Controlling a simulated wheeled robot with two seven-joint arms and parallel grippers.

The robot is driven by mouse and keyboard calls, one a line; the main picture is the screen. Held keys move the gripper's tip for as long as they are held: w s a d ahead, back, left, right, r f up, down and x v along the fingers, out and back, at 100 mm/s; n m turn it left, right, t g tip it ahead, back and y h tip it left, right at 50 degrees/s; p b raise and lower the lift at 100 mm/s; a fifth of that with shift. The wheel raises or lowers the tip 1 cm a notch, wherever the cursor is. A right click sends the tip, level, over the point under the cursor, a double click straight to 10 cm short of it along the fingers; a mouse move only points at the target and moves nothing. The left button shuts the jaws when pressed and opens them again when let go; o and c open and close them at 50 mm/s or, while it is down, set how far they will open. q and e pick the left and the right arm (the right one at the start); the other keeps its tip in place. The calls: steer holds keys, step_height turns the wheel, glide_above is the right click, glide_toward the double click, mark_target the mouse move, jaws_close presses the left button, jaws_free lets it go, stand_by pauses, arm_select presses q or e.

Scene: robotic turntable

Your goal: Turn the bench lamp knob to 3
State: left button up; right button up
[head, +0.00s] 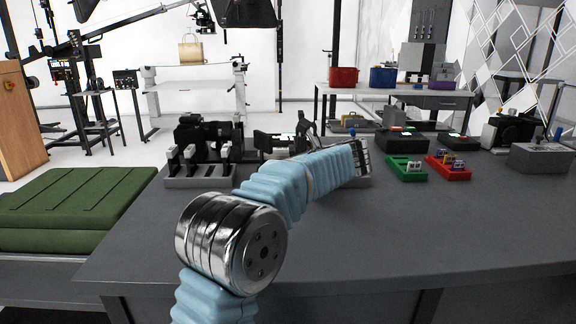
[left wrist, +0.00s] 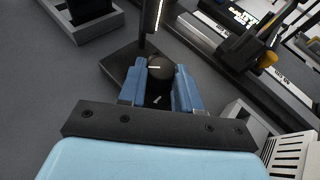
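In the left wrist view the black round lamp knob (left wrist: 160,67) has a white line on its top, lying roughly across the picture. It sits on a dark base plate (left wrist: 117,66) with a light number mark on it, partly hidden by my fingers. My left gripper (left wrist: 161,76) has its blue fingers on both sides of the knob, with no clear gap between. A glowing lamp strip (left wrist: 153,16) rises just behind the knob. In the head view my blue-sleeved left arm reaches over the bench, and its gripper (head: 361,157) hides the knob. My right gripper is not in view.
On the grey bench (head: 330,240) stand a grey holder (head: 200,182) at the left, a green tray (head: 407,172), a red tray (head: 447,172) and a grey box (head: 541,160) at the right. The front of the bench is clear. A green padded block (head: 75,205) is at the left.

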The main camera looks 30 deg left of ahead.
arm_select(q)
steer(key=c, duration=0.4)
steer(key=shift+f+m+t+b, duration=0.15)
steer(key=shift+m+t+b, duration=0.2)
steer(key=shift+b, duration=0.3)
steer(key=shift+c, duration=0.2)
steer(key=m+t+b, duration=0.1)
steer(key=t+h+b, duration=0.1)
steer(key=shift+s+a+f+m+b, duration=0.1)
steer(key=shift+s+a+m+b, duration=0.15)
steer(key=shift+m+b, duration=0.1)
steer(key=shift+s+m+t+h+b, duration=0.15)
steer(key=shift+m+t+h+b, duration=0.55)
steer(key=shift+m+t, duration=0.2)
steer(key=shift+s+a+r+m+t+h, duration=0.15)
steer(key=shift+r+m+t+h, duration=0.15)
steer(key=shift+m+t+h, duration=0.5)
steer(key=m+h+p, duration=0.1)
steer(key=m+t+h+p, duration=0.1)
steer(key=shift+s+a+r+m, duration=0.1)
steer(key=shift+a+r+m, duration=0.1)
steer(key=shift+r+m, duration=0.1)
steer(key=shift+a+f+m+t+h+p, duration=0.1)
steer(key=shift+m+t+h+p, duration=0.45)
steer(key=shift+m+h+p, duration=0.45)
steer(key=shift+f+m+h+p, duration=0.2)
steer(key=shift+m+h+p, duration=0.1)
steer(key=shift+h+p, duration=0.35)
